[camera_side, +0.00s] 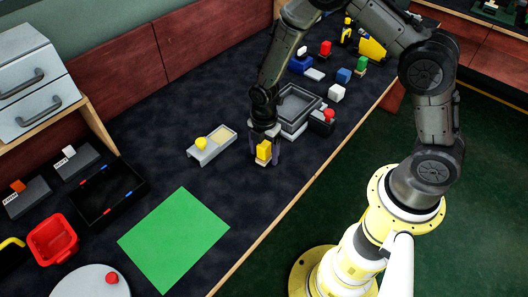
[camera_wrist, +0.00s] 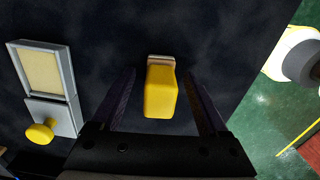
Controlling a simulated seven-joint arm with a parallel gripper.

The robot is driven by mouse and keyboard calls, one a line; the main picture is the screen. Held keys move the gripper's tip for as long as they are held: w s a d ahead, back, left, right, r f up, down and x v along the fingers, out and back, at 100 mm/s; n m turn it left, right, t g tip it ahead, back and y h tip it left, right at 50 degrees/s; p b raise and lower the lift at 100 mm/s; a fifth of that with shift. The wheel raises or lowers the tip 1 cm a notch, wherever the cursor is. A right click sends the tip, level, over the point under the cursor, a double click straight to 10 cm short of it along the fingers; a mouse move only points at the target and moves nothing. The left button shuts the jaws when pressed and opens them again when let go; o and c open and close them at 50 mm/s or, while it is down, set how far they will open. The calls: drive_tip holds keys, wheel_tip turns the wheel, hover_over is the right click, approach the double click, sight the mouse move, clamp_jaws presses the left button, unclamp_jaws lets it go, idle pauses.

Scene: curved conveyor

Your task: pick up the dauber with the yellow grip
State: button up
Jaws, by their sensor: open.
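The dauber with the yellow grip (camera_wrist: 161,92) stands on the dark surface, its yellow block on top and a tan base edge showing behind it in the wrist view. It also shows in the side view (camera_side: 264,150). My gripper (camera_side: 265,156) is directly over it, with the fingers down on either side. In the wrist view my gripper (camera_wrist: 166,100) is open, and dark gaps show between each finger and the yellow grip. Whether the fingertips reach the surface cannot be told.
A grey box with a yellow pad and yellow knob (camera_side: 211,145) stands to the left. A grey tray (camera_side: 297,108) and a red-knobbed item (camera_side: 328,115) are close behind on the right. A green mat (camera_side: 174,238) lies front left. Coloured blocks (camera_side: 343,75) stand farther back.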

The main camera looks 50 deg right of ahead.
sight(263, 144)
clamp_jaws()
idle(0.3)
drive_tip(key=shift+r, duration=0.15)
drive_tip(key=shift+r, duration=0.25)
wheel_tip(263, 144, up, 2)
drive_tip(key=shift+w+r, duration=0.1)
drive_tip(key=shift+r, duration=0.15)
drive_tip(key=s+d+r, duration=0.1)
drive_tip(key=s+r, duration=0.8)
drive_tip(key=s, duration=0.5)
drive_tip(key=shift+d+r, duration=0.35)
